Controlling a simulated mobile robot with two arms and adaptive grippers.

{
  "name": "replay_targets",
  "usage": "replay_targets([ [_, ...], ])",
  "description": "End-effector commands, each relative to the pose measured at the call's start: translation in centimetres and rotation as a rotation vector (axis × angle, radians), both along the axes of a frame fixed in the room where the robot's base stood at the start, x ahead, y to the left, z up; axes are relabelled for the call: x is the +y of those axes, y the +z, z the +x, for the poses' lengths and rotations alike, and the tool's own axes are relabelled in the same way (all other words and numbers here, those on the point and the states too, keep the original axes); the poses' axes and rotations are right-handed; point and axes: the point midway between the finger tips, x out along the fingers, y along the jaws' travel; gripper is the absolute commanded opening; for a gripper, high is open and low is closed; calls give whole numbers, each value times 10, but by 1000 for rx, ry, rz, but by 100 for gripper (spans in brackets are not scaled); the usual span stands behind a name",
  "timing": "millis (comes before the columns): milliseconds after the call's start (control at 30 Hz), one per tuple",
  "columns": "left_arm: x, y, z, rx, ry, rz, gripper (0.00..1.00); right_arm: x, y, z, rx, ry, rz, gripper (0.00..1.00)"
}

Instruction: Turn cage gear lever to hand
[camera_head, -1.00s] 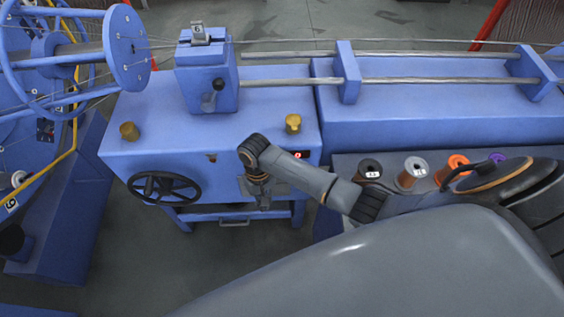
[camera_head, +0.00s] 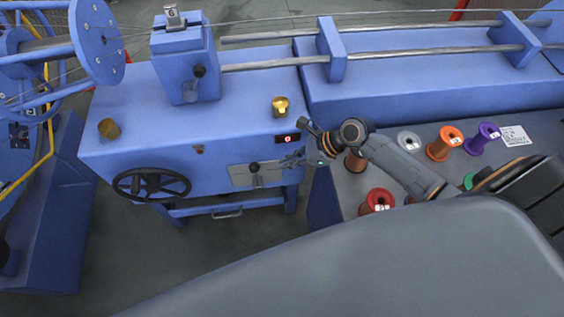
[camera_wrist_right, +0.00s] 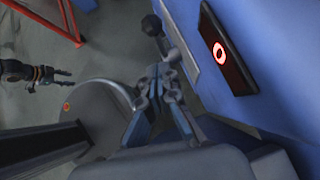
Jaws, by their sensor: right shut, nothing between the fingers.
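A lever with a black knob (camera_head: 255,167) stands out from a metal plate (camera_head: 240,178) on the front of the blue machine. The knob (camera_wrist_right: 152,25) and plate (camera_wrist_right: 182,48) also show in the right wrist view. My right gripper (camera_head: 290,161) is just right of the lever, shut and empty. Its fingertips (camera_wrist_right: 160,72) point toward the knob, with a gap between them. Part of what looks like my left gripper (camera_wrist_right: 48,75) shows at the left of the wrist view, its jaws too small to judge.
A display with a red digit (camera_head: 287,138) sits above the plate. A black handwheel (camera_head: 151,185) is to the left. Another black-knobbed lever (camera_head: 198,72) is on the upper block. Several spools, including an orange one (camera_head: 444,143), stand on the right surface.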

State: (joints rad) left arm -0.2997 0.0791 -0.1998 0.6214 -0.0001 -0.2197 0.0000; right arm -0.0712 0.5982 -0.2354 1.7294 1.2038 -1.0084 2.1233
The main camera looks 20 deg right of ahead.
Motion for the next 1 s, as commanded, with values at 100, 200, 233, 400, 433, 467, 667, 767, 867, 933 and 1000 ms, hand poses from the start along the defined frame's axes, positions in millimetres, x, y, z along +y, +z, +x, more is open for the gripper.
replay_targets([
  [100, 0, -3, -3, 4, 0, 1, 40, 15, -16, 8, 0, 1, 2, 0],
  [200, 0, -5, -3, 5, 0, 1, 40, 27, -30, 14, 1, 2, 0, 0],
  [233, 0, -6, -3, 5, 0, 1, 40, 30, -34, 15, 0, 1, 1, 0],
  [400, 0, -9, -3, 5, 0, 1, 40, 45, -52, 24, -2, 3, -2, 0],
  [433, 1, -9, -3, 5, 0, 1, 40, 47, -54, 25, -2, 3, -2, 0],
  [467, 1, -9, -3, 5, 0, 1, 40, 49, -56, 25, -1, 2, -3, 0],
  [667, 1, -10, -3, 5, 0, 1, 40, 54, -61, 27, 0, 4, -4, 0],
  [767, 1, -10, -3, 5, 0, 1, 40, 54, -61, 27, -1, 4, -4, 0],
  [867, 1, -10, -3, 4, -1, 1, 40, 53, -61, 27, -1, 4, -4, 0],
  [933, 1, -9, -2, 4, 0, 1, 40, 53, -61, 27, -1, 4, -4, 0],
  [1000, 1, -8, -2, 3, -1, 1, 40, 54, -60, 27, 0, 4, -6, 0],
])
